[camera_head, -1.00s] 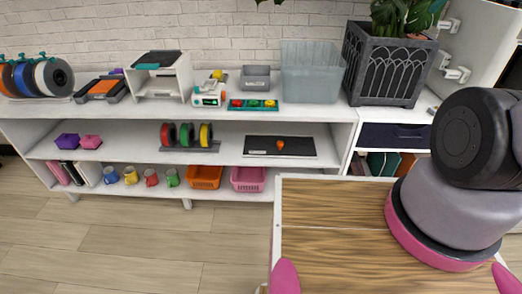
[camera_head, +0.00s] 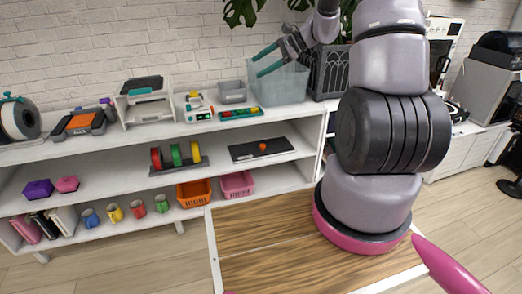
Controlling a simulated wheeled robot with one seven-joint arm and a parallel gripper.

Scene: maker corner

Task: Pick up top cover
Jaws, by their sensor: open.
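A white open-fronted frame (camera_head: 150,106) stands on the top shelf, left of centre. A flat dark panel (camera_head: 141,85) with a teal strip lies on top of it; it looks like the top cover, but I cannot be sure. My gripper (camera_head: 256,67) is open, with its teal fingers apart and pointing left. It is in front of or above the clear bin, well to the right of the white frame. Nothing shows between the fingers.
A clear bin (camera_head: 291,86), a grey box (camera_head: 232,93) and a tray of coloured parts (camera_head: 241,113) share the top shelf (camera_head: 75,144). A planter (camera_head: 328,72) stands behind my arm. Spools (camera_head: 176,157) and a black mat (camera_head: 248,150) sit one shelf lower.

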